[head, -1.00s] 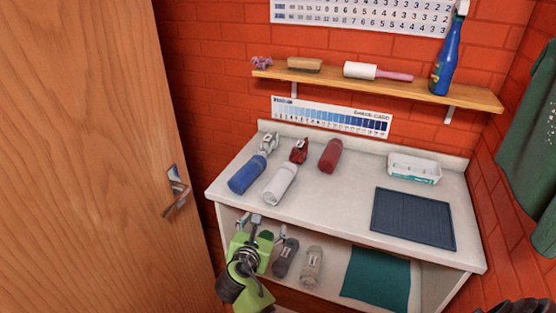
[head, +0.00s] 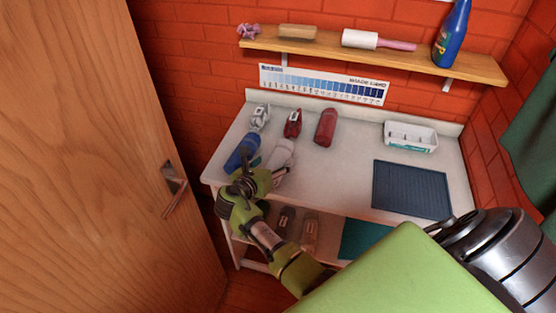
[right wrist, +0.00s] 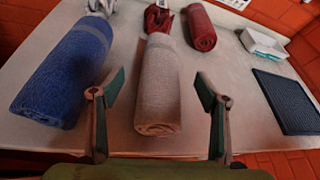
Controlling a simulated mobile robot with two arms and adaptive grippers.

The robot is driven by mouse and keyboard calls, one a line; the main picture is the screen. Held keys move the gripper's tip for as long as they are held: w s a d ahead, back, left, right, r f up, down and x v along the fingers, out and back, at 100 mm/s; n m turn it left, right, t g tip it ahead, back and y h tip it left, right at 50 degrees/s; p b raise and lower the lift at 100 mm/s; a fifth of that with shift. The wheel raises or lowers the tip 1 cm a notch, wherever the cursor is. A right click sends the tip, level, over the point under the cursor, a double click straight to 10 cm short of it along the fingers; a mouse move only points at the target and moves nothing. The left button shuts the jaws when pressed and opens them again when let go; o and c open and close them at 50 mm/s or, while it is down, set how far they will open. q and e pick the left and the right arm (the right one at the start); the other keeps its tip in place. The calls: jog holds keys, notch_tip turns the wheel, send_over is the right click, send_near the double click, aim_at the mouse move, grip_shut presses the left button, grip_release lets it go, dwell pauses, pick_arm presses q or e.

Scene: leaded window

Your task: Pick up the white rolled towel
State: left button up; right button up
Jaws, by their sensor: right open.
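The white rolled towel (head: 282,152) lies on the light countertop, partly hidden by my right gripper in the head view. In the right wrist view the towel (right wrist: 158,85) points away from me, its near rolled end low in the picture. My right gripper (head: 264,170) is open at the towel's near end. In the right wrist view its two fingers (right wrist: 160,78) stand on either side of the towel, with a visible gap on each side. My left gripper is not in view.
A blue rolled towel (right wrist: 66,75) lies close on the left. A red rolled towel (head: 326,126) and small red (head: 292,123) and grey (head: 260,117) items lie behind. A white tray (head: 410,136) and dark mat (head: 412,190) are on the right. A wooden door (head: 85,150) stands left.

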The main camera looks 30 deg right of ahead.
aim_at(279, 154)
jog(key=shift+w+d+f, duration=0.35)
jog(key=shift+w+d, duration=0.05)
jog(key=shift+w, duration=0.25)
jog(key=shift+w+d, duration=0.1)
jog(key=shift+d, duration=0.25)
jog(key=p+x, duration=0.1)
jog(key=x, duration=0.2)
jog(key=shift+w+d, duration=0.1)
jog(key=shift+d, duration=0.25)
jog(key=shift+w+d+f, duration=0.2)
jog(key=shift+s+r, duration=0.1)
jog(key=shift+c, duration=0.3)
jog(key=c, duration=1.2)
